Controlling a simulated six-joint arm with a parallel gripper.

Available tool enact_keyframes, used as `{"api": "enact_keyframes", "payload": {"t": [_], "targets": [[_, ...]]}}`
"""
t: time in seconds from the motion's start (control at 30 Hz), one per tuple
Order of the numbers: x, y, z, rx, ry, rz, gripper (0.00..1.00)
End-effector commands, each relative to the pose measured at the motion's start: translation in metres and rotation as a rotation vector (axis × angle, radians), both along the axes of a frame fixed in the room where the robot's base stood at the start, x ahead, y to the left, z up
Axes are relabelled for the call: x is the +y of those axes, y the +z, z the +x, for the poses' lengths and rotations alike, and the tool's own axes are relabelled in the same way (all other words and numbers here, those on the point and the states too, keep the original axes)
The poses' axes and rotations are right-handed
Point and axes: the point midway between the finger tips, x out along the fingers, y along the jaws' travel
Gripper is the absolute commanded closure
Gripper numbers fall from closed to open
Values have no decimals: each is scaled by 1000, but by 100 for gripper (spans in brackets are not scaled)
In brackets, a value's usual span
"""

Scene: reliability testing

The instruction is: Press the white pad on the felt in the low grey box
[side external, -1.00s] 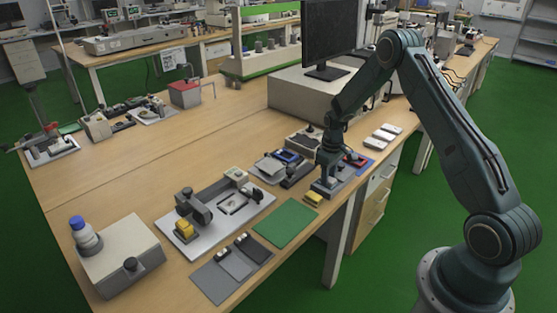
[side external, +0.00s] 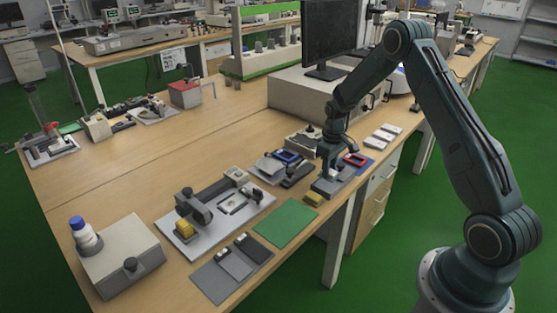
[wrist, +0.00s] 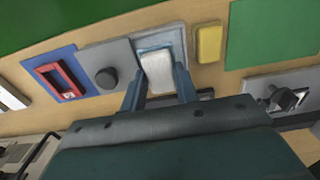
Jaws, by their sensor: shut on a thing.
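My gripper (wrist: 159,84) is shut on the white pad (wrist: 157,66), with one finger on each side of it. In the side view my gripper (side external: 330,174) points down, above the right end of the bench row. The low grey box (wrist: 143,39) shows behind the pad in the wrist view; its light rim is visible. The pad overlaps the box in that view and hides much of its inside, so I cannot make out the felt surface or tell whether the pad touches it.
A grey plate with a dark knob (wrist: 106,77) and a red frame on a blue mat (wrist: 68,86) lie on one side. A yellow block (wrist: 209,42) and green mat (side external: 286,224) lie on the other. A monitor (side external: 329,38) stands behind.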

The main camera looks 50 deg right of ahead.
Motion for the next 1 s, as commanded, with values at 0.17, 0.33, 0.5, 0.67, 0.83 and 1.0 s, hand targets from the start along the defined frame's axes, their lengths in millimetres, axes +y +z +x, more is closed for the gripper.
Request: {"api": "enact_keyframes", "payload": {"t": [0.17,0.33,0.5,0.67,0.83,1.0], "targets": [[0,11,0,-2,0,-1,86],[0,20,0,-1,0,-1,86],[0,30,0,-2,0,-1,86],[0,37,0,-1,0,-1,86],[0,39,0,-1,0,-1,86],[0,39,0,-1,0,0,86]]}}
